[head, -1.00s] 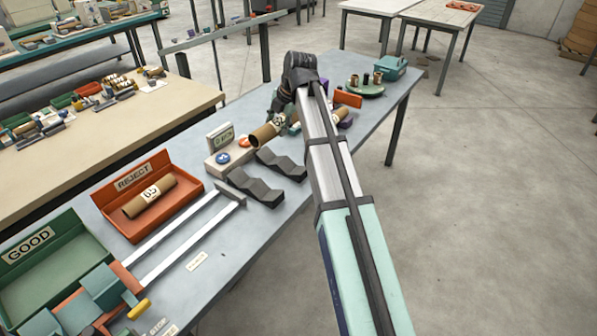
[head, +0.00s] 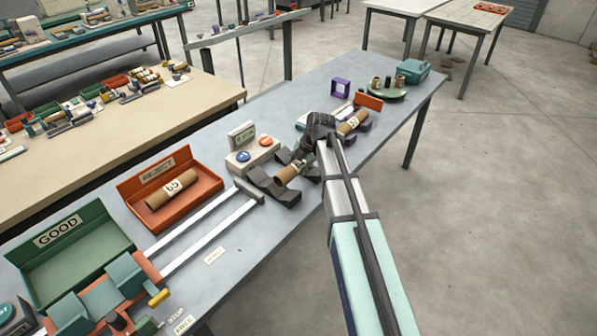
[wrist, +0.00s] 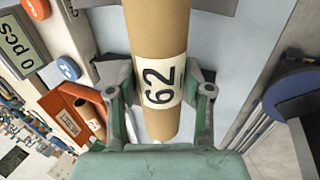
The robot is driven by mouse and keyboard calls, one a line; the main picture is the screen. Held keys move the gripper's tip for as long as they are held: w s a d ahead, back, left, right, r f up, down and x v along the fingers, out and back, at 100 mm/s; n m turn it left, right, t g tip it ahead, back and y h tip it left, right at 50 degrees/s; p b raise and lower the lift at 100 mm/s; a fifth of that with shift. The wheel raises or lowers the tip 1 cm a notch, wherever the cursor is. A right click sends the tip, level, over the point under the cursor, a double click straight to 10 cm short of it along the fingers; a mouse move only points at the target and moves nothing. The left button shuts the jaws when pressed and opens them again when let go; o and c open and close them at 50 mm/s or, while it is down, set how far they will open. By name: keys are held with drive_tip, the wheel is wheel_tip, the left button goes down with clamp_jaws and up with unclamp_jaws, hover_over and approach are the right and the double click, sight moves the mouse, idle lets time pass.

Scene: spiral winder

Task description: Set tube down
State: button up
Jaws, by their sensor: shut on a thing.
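The brown cardboard tube (head: 288,174), labelled 62 in the wrist view (wrist: 158,35), is held across its middle by my gripper (wrist: 162,108), one finger on each side. In the head view the tube is over the dark notched rests (head: 273,190), lying roughly along their line. I cannot tell whether it touches them. My gripper (head: 306,163) is partly hidden behind my wrist there. Dark grey parts of a rest show beside the tube in the wrist view (wrist: 113,72).
A red REJECT tray (head: 205,186) holds another tube (head: 171,189). A green GOOD tray (head: 95,245) is empty. A counter box with buttons (head: 250,156) stands just behind the rests. Another tube (head: 353,122) lies farther right. Metal rails (head: 215,232) lie in front.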

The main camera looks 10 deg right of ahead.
sight(298, 174)
drive_tip(key=shift+f+p, duration=0.45)
drive_tip(key=shift+f, duration=1.55)
drive_tip(key=shift+f+b, duration=0.4)
drive_tip(key=shift+f, duration=0.05)
drive_tip(key=o, duration=1.1)
drive_tip(key=shift+o, duration=0.2)
